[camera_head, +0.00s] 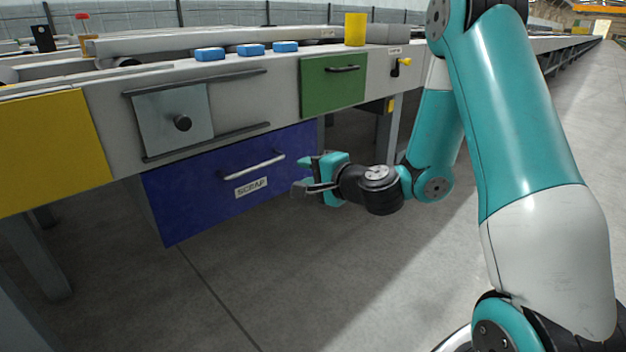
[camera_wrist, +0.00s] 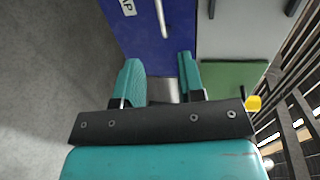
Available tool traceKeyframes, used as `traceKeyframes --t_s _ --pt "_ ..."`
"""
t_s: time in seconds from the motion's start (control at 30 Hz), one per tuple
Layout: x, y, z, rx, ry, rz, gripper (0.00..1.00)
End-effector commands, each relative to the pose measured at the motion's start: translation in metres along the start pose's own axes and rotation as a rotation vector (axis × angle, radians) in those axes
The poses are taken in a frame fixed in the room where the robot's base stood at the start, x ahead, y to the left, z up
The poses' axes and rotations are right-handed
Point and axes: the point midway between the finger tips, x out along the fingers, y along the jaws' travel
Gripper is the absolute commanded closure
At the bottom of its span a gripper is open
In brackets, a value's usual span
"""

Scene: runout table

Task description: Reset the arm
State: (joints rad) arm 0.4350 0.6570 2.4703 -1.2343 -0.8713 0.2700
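My gripper (camera_head: 312,178) is in front of the blue scrap drawer (camera_head: 205,196), near its right end, in the head view. In the wrist view my gripper (camera_wrist: 160,75) shows two teal fingers standing apart with nothing between them. The blue drawer (camera_wrist: 140,35) and its silver handle (camera_wrist: 162,18) lie beyond the fingertips, and the handle is not between the fingers. My arm is bent low, with the wrist held out level beside the table's front. Whether a fingertip touches the drawer front I cannot tell.
The floor (camera_head: 290,280) in front is clear.

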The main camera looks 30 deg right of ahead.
Motion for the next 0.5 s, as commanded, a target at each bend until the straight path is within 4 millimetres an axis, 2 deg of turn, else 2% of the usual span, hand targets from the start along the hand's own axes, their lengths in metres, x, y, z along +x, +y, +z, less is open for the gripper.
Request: traceKeyframes --t_s 0.13,0.5 --pt "-0.0105 0.0003 0.0000 0.000 0.001 -0.001 0.64" --pt "-0.0120 -0.0006 0.0002 -0.001 0.000 -0.001 0.64"
